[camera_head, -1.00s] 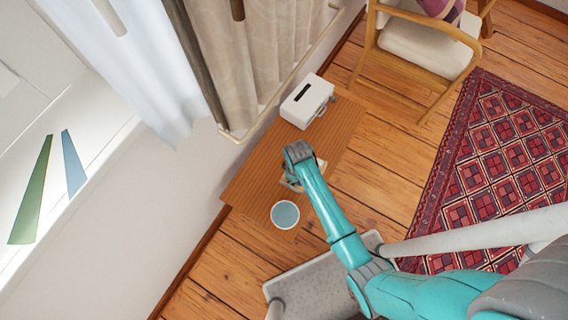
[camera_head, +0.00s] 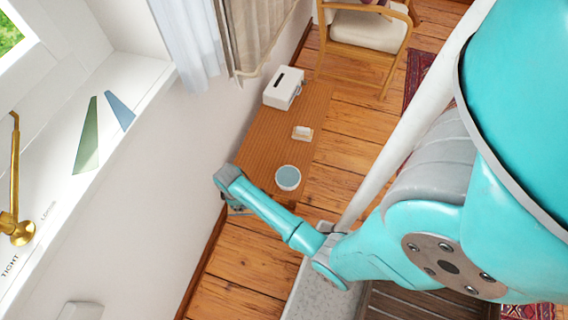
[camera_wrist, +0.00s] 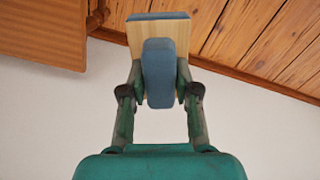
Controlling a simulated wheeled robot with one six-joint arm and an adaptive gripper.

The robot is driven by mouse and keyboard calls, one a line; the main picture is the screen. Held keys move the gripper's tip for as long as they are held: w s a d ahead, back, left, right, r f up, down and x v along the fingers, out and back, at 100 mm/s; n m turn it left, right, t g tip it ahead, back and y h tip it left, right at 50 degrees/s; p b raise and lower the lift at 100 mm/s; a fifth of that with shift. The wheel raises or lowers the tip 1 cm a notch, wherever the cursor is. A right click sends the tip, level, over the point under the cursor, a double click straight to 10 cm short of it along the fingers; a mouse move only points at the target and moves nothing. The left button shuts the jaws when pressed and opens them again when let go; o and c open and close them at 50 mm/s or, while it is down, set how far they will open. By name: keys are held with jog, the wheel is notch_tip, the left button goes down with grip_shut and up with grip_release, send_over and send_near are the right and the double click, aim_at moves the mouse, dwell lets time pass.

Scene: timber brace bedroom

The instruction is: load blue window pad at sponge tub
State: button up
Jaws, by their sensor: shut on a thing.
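My gripper (camera_wrist: 158,92) is shut on the blue window pad (camera_wrist: 158,70). In the wrist view its fingers clasp a blue-grey grip on a pale wooden board, with a blue layer at the board's far side. The head view shows my gripper (camera_head: 236,203) by the wall at the bench's near left end; the pad is mostly hidden under the arm there. The sponge tub (camera_head: 298,186), round and white with blue contents, stands on the bench just right of my gripper, apart from it.
The wooden bench (camera_head: 262,140) carries a small white block (camera_head: 302,133) and a white slotted box (camera_head: 283,88). A chair (camera_head: 365,35) stands beyond. On the left sill are a green wedge (camera_head: 88,140), a blue wedge (camera_head: 120,112) and a brass handle (camera_head: 15,190).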

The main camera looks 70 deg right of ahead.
jog(key=s+d+m, duration=0.2)
jog(key=s+d, duration=0.3)
jog(key=d, duration=0.7)
jog(key=s+d+m, duration=0.2)
jog(key=s+d, duration=0.3)
jog(key=d, duration=0.6)
jog(key=shift+s+d+f, duration=0.1)
jog(key=shift+f, duration=1.3)
jog(key=shift+s+d+f, duration=0.1)
jog(key=shift+f, duration=1.25)
jog(key=shift+f, duration=0.5)
jog(key=shift+a, duration=0.1)
notch_tip(320, 180, up, 7)
dwell(0.4)
